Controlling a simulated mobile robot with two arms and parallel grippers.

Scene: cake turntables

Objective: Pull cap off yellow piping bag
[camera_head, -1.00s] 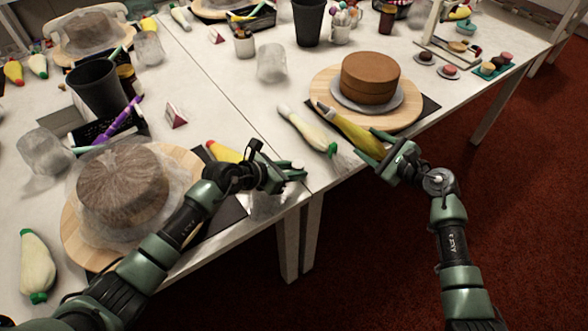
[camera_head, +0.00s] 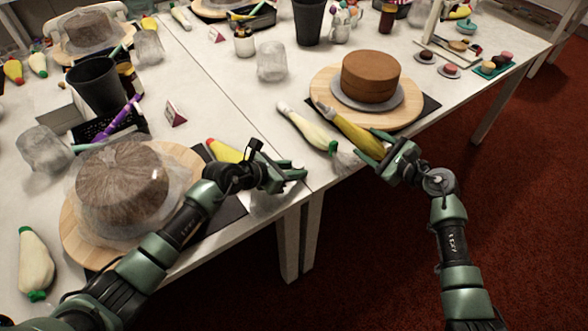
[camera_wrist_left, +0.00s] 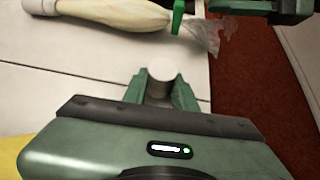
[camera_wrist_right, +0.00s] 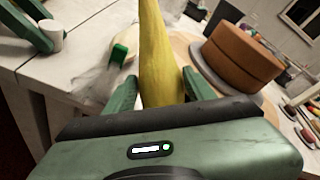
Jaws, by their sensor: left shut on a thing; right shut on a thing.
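The yellow piping bag (camera_head: 350,130) is held in my right gripper (camera_head: 374,152), beside the brown cake on the right table. The bag rises between the right fingers in the right wrist view (camera_wrist_right: 160,50). My left gripper (camera_head: 292,173) is over the table's front edge, left of the bag and apart from it. It is shut on a small white cap (camera_wrist_left: 162,72), seen between its fingers in the left wrist view. The cap also shows in the right wrist view (camera_wrist_right: 51,36), away from the bag. In the head view I cannot make the cap out.
A cream piping bag with a green clip (camera_head: 308,130) lies next to the yellow one. The brown cake (camera_head: 370,76) stands on a wooden turntable (camera_head: 412,100). A wrapped cake (camera_head: 120,185) is at left. A red-tipped yellow bag (camera_head: 222,149) lies behind my left arm.

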